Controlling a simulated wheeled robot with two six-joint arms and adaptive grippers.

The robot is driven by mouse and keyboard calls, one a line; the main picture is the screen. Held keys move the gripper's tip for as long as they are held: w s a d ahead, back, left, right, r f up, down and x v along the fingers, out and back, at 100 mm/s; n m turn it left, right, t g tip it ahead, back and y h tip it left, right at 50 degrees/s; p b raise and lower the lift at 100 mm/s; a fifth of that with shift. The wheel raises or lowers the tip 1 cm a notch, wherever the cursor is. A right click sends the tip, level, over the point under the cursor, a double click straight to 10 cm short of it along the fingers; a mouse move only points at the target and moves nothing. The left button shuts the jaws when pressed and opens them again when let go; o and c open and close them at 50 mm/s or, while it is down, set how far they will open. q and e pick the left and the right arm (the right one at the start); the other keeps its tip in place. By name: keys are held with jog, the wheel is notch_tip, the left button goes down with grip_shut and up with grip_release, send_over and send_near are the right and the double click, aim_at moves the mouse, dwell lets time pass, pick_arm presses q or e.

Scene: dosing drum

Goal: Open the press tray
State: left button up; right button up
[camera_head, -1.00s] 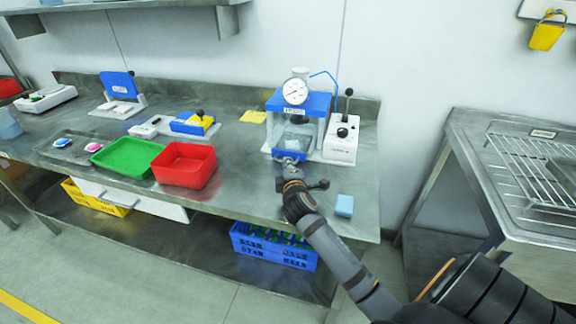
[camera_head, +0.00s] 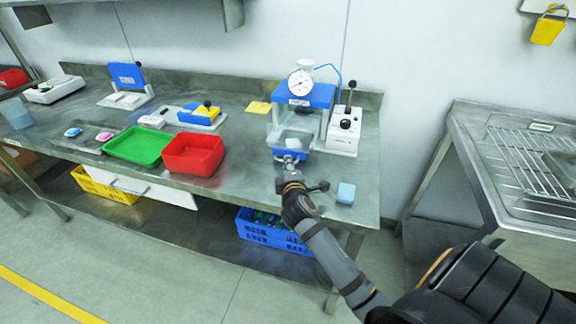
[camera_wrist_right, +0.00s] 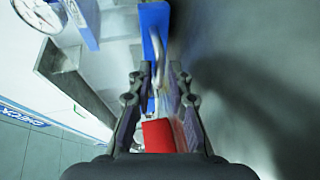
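The press (camera_head: 305,94) has a blue top, a round gauge and clear sides, and stands near the back of the steel table. Its press tray (camera_head: 291,155) has a blue front and sticks out at the bottom toward me. My right gripper (camera_head: 289,163) is at the tray front. In the right wrist view, the metal tray handle (camera_wrist_right: 158,72) runs between the fingers of the right gripper (camera_wrist_right: 157,92), which look closed around it. The tray's blue front (camera_wrist_right: 154,25) lies just beyond. My left gripper is not in view.
A white lever box (camera_head: 344,130) stands right of the press. A light blue block (camera_head: 346,193) lies near the front edge. A red bin (camera_head: 193,155) and a green tray (camera_head: 138,145) are to the left. A blue crate (camera_head: 268,232) sits below.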

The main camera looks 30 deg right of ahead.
jog(key=v, duration=0.7)
jog(key=shift+s+a, duration=0.15)
jog(key=shift+s, duration=0.1)
